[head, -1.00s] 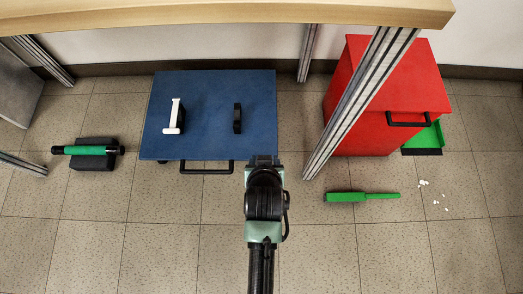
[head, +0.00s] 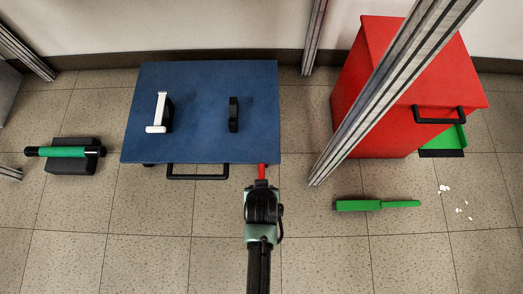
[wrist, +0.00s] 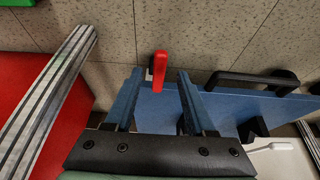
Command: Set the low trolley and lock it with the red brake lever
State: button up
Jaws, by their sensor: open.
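The low trolley has a flat blue top (head: 200,110) and stands on the tiled floor. A black handle (head: 198,177) is on its front edge; it also shows in the wrist view (wrist: 235,75). The red brake lever (head: 262,171) sticks out at the trolley's front right corner. In the wrist view the red lever (wrist: 160,68) lies just past and between my fingertips. My gripper (head: 262,188) is open and empty, close to the lever in front of the corner. In the wrist view my gripper (wrist: 156,80) has its fingers apart on either side of it. Contact cannot be seen.
A white-and-black piece (head: 157,118) and a black grip (head: 233,114) are on the trolley top. A metal post (head: 385,95) and red cabinet (head: 380,70) stand at right.

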aim_at(261, 178)
jog(key=shift+b+x, duration=0.85)
jog(key=shift+x, duration=0.85)
jog(key=shift+c, duration=0.3)
grip_shut()
